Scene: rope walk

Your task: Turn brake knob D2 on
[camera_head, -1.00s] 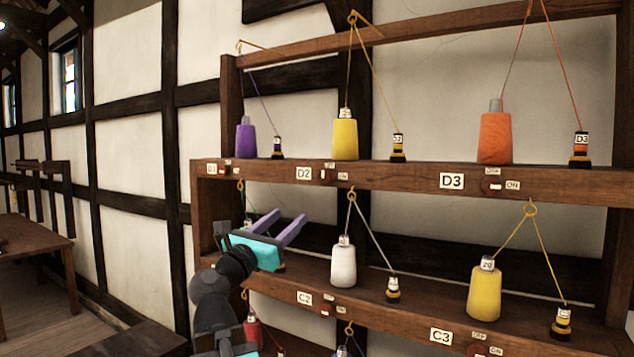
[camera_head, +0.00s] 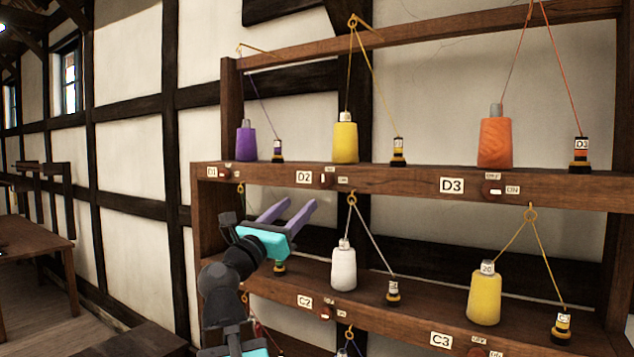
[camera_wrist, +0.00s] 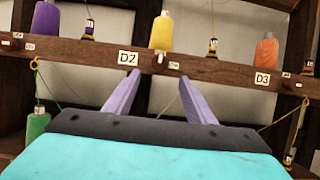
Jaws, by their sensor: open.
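Brake knob D2 (camera_head: 327,180) is a small dark red knob on the front edge of the upper shelf, just right of the D2 label (camera_head: 304,177). In the wrist view the knob (camera_wrist: 159,60) sits right of the D2 label (camera_wrist: 128,58), with a small white tag beside it. My gripper (camera_head: 294,208) has two purple fingers on a teal body. It is open and empty, below and left of the knob and apart from it. In the wrist view the fingers (camera_wrist: 158,82) point up toward the shelf edge, with the knob above the gap between them.
The wooden rack (camera_head: 400,182) carries yellow (camera_head: 345,142), purple (camera_head: 246,144) and orange (camera_head: 495,141) bobbins above. A white bobbin (camera_head: 343,268) and yellow bobbin (camera_head: 484,298) stand on the lower shelf. Knob D3 (camera_head: 490,188) is farther right. Cords hang between the shelves.

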